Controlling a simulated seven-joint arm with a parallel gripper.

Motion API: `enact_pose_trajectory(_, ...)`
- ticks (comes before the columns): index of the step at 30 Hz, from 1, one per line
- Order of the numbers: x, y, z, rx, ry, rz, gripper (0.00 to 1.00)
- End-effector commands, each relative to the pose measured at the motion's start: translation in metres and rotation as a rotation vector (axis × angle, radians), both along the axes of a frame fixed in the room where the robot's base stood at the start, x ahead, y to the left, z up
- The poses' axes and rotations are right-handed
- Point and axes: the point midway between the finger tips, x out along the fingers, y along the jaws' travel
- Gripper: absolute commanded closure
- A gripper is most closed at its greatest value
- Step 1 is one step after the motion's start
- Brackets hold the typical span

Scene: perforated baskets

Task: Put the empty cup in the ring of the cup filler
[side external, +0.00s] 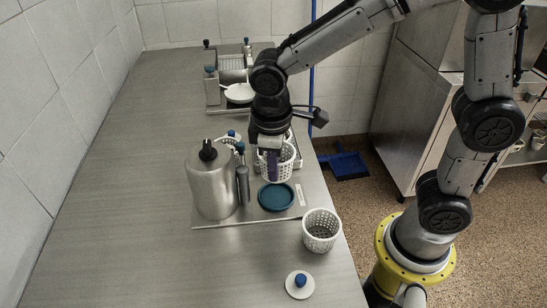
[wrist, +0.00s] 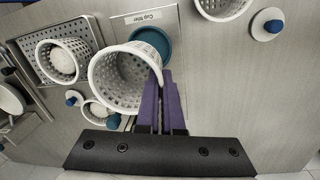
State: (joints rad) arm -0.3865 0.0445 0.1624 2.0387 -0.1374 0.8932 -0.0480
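My gripper (wrist: 163,78) has its purple fingers closed on the rim of a white perforated cup (wrist: 115,82). In the side view the cup (side external: 284,168) hangs upright or nearly so below my gripper (side external: 272,165), above the plate. Its inside looks empty in the wrist view. The cup filler has a metal tank (side external: 212,186) with a black knob, and a round teal piece (side external: 276,197) on its plate, apparently the ring. The held cup is above and behind this piece. In the wrist view the teal piece (wrist: 155,38) is partly hidden by the cup, beside the "Cup filler" label.
Another white cup (side external: 321,233) stands at the front right, with a blue-knobbed lid (side external: 300,284) near it. In the wrist view another cup (wrist: 62,62) stands in a perforated tray (wrist: 30,48). A pan (side external: 239,93) is farther back. The left counter is clear.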

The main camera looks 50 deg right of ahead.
Motion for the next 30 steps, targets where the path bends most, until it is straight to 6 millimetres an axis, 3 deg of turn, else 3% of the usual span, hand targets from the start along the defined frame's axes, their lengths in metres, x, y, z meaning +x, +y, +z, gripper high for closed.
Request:
enact_pose_trajectory(16,-0.001,0.000,-0.057,-0.002,0.004,0.001,1.00)
enact_pose_trajectory(30,0.000,0.000,-0.070,0.000,0.000,0.000,1.00)
